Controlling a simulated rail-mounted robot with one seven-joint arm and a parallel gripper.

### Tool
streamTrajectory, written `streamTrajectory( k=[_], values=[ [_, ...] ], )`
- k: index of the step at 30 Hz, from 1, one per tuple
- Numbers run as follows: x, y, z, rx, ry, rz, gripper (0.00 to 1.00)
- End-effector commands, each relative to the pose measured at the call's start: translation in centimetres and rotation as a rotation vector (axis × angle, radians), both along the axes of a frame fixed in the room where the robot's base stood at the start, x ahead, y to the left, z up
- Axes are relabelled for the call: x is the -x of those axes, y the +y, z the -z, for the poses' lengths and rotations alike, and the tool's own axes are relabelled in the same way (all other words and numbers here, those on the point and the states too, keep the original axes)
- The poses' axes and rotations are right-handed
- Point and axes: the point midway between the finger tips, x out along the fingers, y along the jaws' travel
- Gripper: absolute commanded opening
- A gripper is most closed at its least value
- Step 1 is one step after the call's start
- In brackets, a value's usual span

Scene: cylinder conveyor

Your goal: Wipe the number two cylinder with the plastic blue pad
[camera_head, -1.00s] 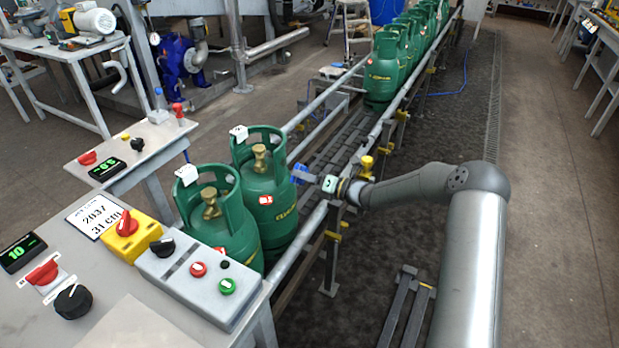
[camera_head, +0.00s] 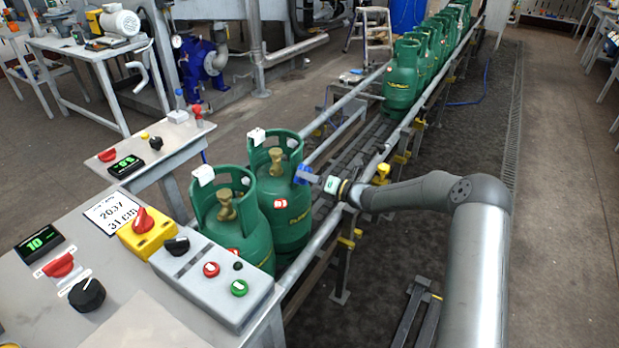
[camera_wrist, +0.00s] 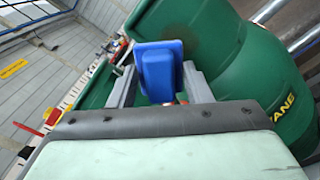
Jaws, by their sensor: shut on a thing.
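Two green gas cylinders stand upright at the near end of the conveyor, a nearer one (camera_head: 240,232) and one just behind it (camera_head: 287,216). Each has a brass valve inside its collar and a red-and-white tag; I cannot read a number two on either. My gripper (camera_head: 316,178) is shut on the blue pad (camera_head: 304,175), at the right of the rear cylinder's collar. In the wrist view the pad (camera_wrist: 160,68) sits between my fingers (camera_wrist: 160,88), in front of green cylinder metal (camera_wrist: 230,75) with yellow lettering. I cannot tell whether pad and cylinder touch.
The conveyor's right rail (camera_head: 345,195) runs under my arm. More green cylinders (camera_head: 402,82) stand farther along the line. A control box (camera_head: 212,275) with knobs and buttons is close to the near cylinder. Dark floor right of the conveyor is mostly free.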

Motion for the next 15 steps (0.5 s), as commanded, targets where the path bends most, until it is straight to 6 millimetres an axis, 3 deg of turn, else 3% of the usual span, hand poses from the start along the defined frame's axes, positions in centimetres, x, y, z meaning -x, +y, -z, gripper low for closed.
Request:
streamTrajectory(
  k=[15],
  values=[
    [-0.30,0.61,0.02,0.000,-0.001,0.000,0.26]
  ],
)
